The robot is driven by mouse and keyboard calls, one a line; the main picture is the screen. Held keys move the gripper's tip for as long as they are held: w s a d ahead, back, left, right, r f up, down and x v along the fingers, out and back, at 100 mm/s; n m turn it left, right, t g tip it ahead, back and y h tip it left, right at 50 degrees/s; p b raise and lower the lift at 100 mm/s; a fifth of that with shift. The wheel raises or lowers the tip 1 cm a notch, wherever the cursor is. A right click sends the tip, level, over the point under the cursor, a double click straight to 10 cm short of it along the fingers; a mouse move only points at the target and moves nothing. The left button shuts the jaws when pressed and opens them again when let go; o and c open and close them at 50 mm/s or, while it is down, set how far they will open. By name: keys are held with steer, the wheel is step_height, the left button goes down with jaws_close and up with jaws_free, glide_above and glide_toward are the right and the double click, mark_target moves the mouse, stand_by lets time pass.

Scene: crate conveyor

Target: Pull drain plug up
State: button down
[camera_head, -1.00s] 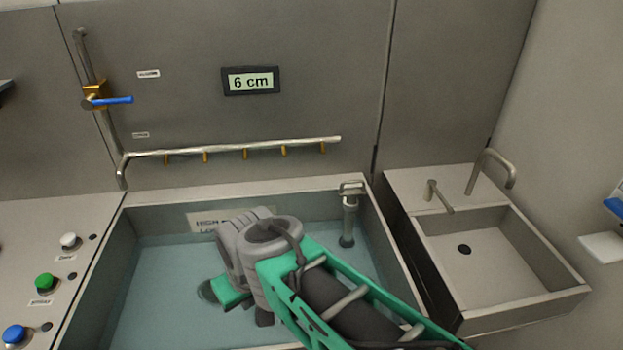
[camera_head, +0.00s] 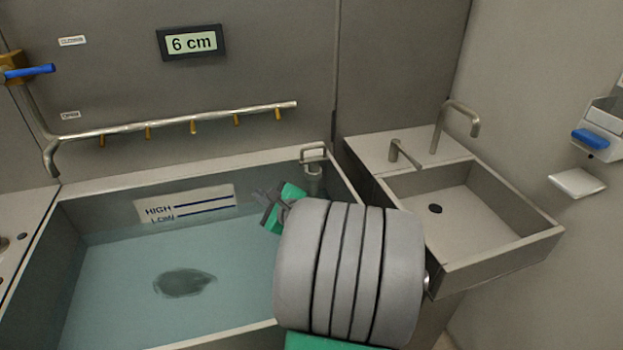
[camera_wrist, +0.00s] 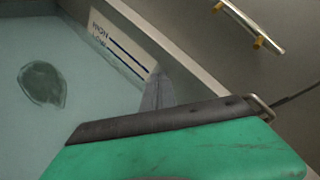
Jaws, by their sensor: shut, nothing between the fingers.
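The drain plug (camera_head: 313,172) is a grey standpipe with a metal loop handle on top, in the back right corner of the water-filled basin (camera_head: 105,190). Its lower part is hidden behind my arm. In the wrist view, part of the loop handle (camera_wrist: 263,107) shows behind the green body of my gripper. My gripper (camera_head: 266,203) is shut and empty, over the basin to the left of the plug and apart from it. Its grey fingertips also show in the wrist view (camera_wrist: 158,90).
A dark oval shape (camera_head: 185,283) lies in the water. A HIGH/LOW level label (camera_head: 185,204) is on the basin's back wall. A spray pipe (camera_head: 180,121) runs above, under a display (camera_head: 191,42) reading 6 cm. A small sink (camera_head: 470,225) stands at the right.

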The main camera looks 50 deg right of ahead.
mark_target(312, 160)
steer(key=s+d+m+h, duration=0.3)
steer(key=s+d+m, duration=0.1)
steer(key=d+m, duration=0.2)
steer(key=s+d+r+m+t+h+b, duration=0.1)
steer(key=s+d+m+h, duration=0.3)
steer(key=d+m, duration=0.3)
steer(key=shift+s+d+t, duration=0.15)
steer(key=shift+d+t, duration=0.15)
steer(key=x, duration=1)
steer(key=shift+r, duration=0.1)
